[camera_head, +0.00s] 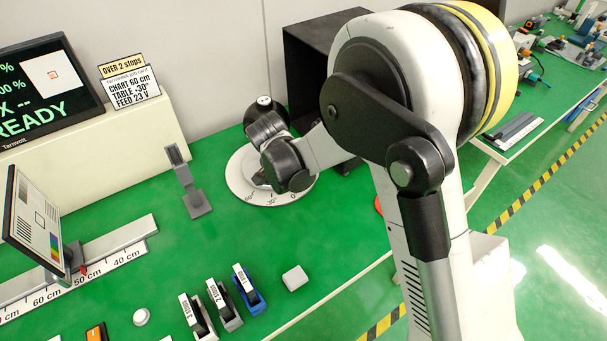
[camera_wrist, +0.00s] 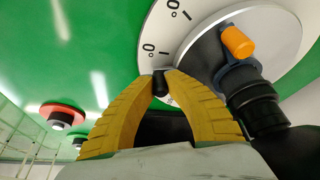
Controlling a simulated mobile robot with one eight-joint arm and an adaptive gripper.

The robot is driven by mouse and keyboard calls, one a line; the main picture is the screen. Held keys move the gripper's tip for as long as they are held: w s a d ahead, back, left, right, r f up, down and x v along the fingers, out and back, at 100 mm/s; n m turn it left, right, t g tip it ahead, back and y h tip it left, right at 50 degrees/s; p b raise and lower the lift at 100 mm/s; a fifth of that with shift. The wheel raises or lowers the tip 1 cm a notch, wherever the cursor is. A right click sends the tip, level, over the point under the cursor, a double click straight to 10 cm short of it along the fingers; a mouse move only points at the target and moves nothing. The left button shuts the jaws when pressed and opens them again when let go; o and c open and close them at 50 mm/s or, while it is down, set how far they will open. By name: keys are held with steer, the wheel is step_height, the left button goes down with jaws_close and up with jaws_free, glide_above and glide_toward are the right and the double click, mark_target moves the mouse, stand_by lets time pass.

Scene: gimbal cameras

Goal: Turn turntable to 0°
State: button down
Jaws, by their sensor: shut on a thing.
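The turntable (camera_head: 236,180) is a round white disc with degree marks on its rim, standing on the green bench. It also shows in the wrist view (camera_wrist: 164,30), with a grey inner plate. A dark gimbal camera (camera_head: 262,125) stands on it; an orange knob (camera_wrist: 238,42) shows on it in the wrist view. My gripper (camera_wrist: 161,78) has its yellow fingers closed on a small black peg (camera_wrist: 158,88) at the turntable's rim, close to a mark ending in 0. In the head view my gripper (camera_head: 262,178) is low over the disc's front, covering part of it. The exact angle cannot be read.
A black box (camera_head: 305,60) stands behind the turntable. A grey stand (camera_head: 193,190) is to its left. Labelled blocks (camera_head: 222,305) and a white block (camera_head: 295,278) lie in front. A red button (camera_wrist: 62,115) shows at left in the wrist view.

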steer(key=shift+s+a+m, duration=0.3)
steer(key=shift+a+m, duration=0.05)
steer(key=shift+m, duration=0.05)
steer(key=shift+s+a, duration=0.25)
steer(key=shift+a, duration=0.05)
steer(key=shift+s+a, duration=0.1)
steer(key=shift+a, duration=0.1)
steer(key=c, duration=1.4)
jaws_free()
steer(key=shift+o, duration=0.2)
steer(key=v, duration=1.2)
